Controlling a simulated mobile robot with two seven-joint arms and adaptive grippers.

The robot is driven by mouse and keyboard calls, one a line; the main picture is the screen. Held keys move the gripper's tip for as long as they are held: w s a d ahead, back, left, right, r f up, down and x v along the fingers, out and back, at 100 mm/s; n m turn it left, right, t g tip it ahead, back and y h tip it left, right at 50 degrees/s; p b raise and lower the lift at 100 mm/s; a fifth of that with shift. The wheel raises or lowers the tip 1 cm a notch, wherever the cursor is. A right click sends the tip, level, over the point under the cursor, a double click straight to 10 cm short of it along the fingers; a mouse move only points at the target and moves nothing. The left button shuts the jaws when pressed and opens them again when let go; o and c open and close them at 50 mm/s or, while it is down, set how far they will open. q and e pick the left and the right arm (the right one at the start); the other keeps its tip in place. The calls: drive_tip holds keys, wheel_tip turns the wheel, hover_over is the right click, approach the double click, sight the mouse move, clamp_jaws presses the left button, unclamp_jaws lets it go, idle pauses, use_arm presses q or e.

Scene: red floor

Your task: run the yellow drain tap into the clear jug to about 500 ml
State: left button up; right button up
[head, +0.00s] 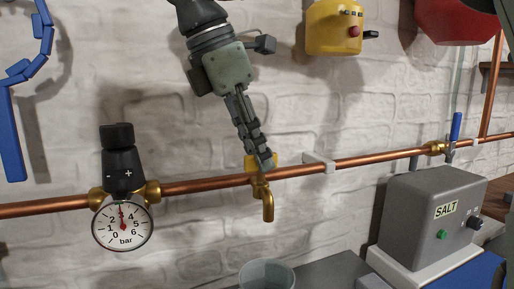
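The yellow drain tap (268,207) hangs from the copper pipe near the middle of the head view, its spout pointing down. Its yellow handle (249,161) is partly covered by my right gripper (265,163). That gripper comes down from above with its fingertips at the handle. The fingers are seen edge-on, so I cannot tell whether they are closed on it. The clear jug (267,269) stands below the spout, its rim showing and its lower part cut off by the frame. I see no stream of water, and the fill level is hidden. My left gripper is not in view.
A copper pipe (355,160) crosses the white brick wall. A black-capped regulator with a pressure gauge (123,225) sits on it at left, a blue-handled valve (455,127) at right. A grey box labelled SALT (408,215) stands at lower right. A yellow box (333,28) hangs above.

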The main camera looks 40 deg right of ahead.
drive_tip(key=shift+o, duration=0.7)
drive_tip(key=shift+f, duration=0.15)
drive_tip(key=shift+d, duration=0.1)
drive_tip(key=shift+w, duration=0.1)
